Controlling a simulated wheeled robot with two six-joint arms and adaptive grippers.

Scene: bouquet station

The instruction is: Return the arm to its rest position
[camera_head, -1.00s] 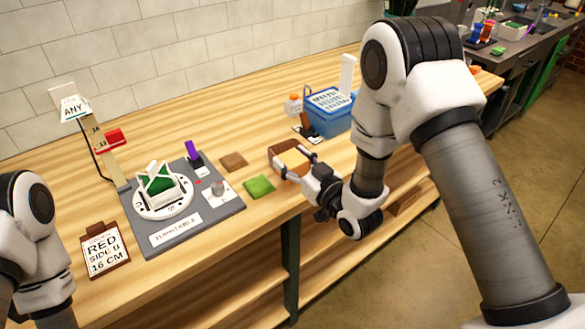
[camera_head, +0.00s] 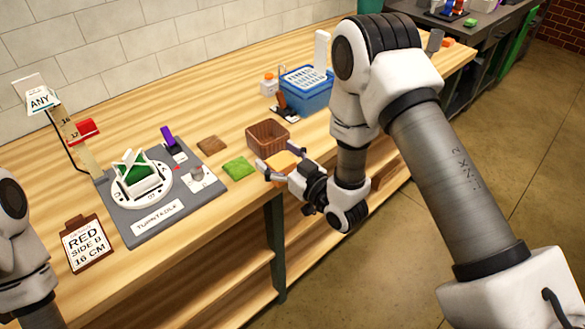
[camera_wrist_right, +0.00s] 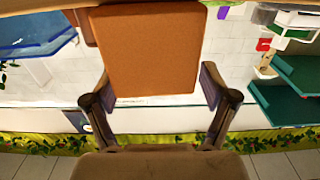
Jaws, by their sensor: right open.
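My right gripper (camera_head: 279,162) is in front of the brown basket (camera_head: 268,137), near the front edge of the wooden table (camera_head: 225,110). Its fingers are spread apart. In the right wrist view the two fingertips of my gripper (camera_wrist_right: 154,92) also stand wide apart. A flat orange piece (camera_wrist_right: 150,50) shows between and beyond the fingers; it also shows beside them in the head view (camera_head: 284,159). I cannot tell whether it touches a finger. Only part of my left arm (camera_head: 20,250) shows at the left edge; its gripper is out of view.
A grey turntable board (camera_head: 150,232) with a white-and-green holder stands left. A blue bin (camera_head: 306,97) stands behind the basket. Open floor (camera_head: 490,150) lies right.

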